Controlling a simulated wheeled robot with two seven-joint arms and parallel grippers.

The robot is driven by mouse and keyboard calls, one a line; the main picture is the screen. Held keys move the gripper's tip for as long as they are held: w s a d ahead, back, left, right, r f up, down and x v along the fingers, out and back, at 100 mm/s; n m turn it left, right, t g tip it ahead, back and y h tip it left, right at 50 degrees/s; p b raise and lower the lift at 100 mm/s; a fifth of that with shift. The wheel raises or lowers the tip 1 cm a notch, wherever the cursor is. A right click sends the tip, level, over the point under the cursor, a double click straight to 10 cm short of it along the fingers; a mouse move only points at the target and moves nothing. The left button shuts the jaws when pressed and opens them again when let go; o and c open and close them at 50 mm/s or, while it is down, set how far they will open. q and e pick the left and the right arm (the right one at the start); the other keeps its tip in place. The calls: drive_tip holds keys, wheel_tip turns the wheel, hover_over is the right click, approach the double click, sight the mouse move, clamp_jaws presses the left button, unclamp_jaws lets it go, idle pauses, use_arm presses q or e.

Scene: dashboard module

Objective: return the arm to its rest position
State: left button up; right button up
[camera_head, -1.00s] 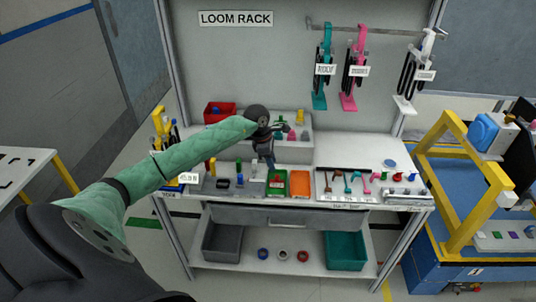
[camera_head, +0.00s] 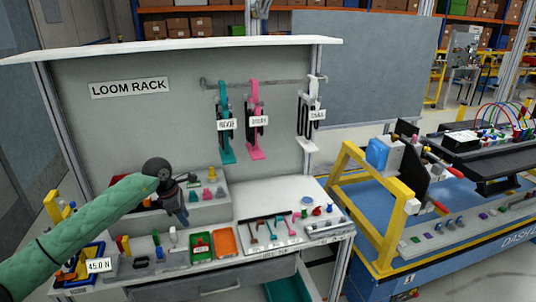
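My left arm, in a green sleeve, comes in from the lower left of the head view. Its dark wrist and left gripper (camera_head: 181,212) are over the left part of the workbench (camera_head: 290,190), in front of the raised shelf. The gripper points down and is small and dark, so its fingers cannot be made out. No held object can be made out. My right arm and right gripper are not in view.
Green (camera_head: 201,246) and orange (camera_head: 223,241) trays and small coloured parts lie on the bench below the gripper. Teal (camera_head: 225,140), pink (camera_head: 255,135) and white tools hang on the loom rack. A yellow-framed blue station (camera_head: 440,235) stands at the right.

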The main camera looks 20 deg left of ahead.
use_arm(q)
drive_tip(key=s+d+n+t+h, duration=0.3)
drive_tip(key=d+h, duration=0.6)
drive_tip(key=d, duration=1.3)
drive_tip(key=s+d+r+n+t, duration=0.2)
drive_tip(key=d+r+n+t, duration=0.4)
drive_tip(key=n+t, duration=0.8)
drive_tip(key=s+a+f+n+g+y, duration=0.2)
drive_tip(key=s+a+f+n+y, duration=0.35)
drive_tip(key=n, duration=0.55)
drive_tip(key=s+a+f+n+g+y, duration=0.2)
drive_tip(key=s+f+n+y, duration=0.2)
drive_tip(key=f+n+y, duration=0.55)
drive_tip(key=s+d+f+n+g+h, duration=0.1)
drive_tip(key=s+d+f+n+g, duration=0.2)
drive_tip(key=s, duration=0.5)
drive_tip(key=s+d+f+n+g+h, duration=0.1)
drive_tip(key=s+f+n+g, duration=0.1)
drive_tip(key=s+g, duration=0.35)
drive_tip(key=s+d+f+n+g+h, duration=0.2)
drive_tip(key=s+n+g, duration=0.1)
drive_tip(key=s, duration=0.7)
drive_tip(key=s+d+f+g, duration=0.1)
drive_tip(key=s+f, duration=0.1)
drive_tip(key=f, duration=1.8)
drive_tip(key=s+d+f, duration=0.2)
drive_tip(key=f, duration=1.7)
drive_tip(key=shift+d+f+g, duration=0.3)
drive_tip(key=shift+f+g, duration=0.05)
drive_tip(key=shift+f, duration=0.05)
